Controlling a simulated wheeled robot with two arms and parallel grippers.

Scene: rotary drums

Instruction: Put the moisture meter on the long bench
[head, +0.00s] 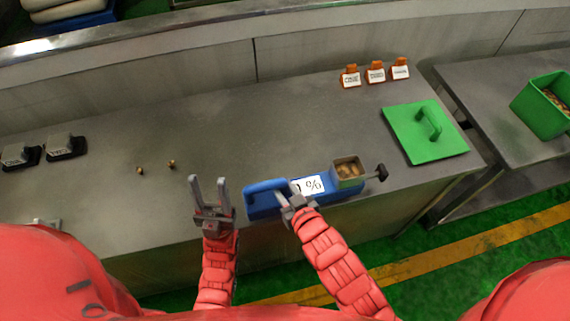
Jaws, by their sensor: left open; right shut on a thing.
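The moisture meter (263,204) is a blue device with a blue handle, a white display showing a % sign, a square cup of brown pieces and a dark knob at its right end. It is at the front edge of the long grey bench (260,130); I cannot tell whether it rests on the bench or is held just above it. My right gripper (290,200) is shut on the meter near its display. My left gripper (208,190) is open and empty, just left of the meter, with its fingers pointing towards the back of the bench.
A green lid (405,142) with a handle lies at the bench's right end. Several small orange-and-white labelled holders (375,74) stand at the back. Two dark-based devices (66,146) sit at the left, with two small brown pieces (140,170) nearby. A green bin (535,108) stands on the right table.

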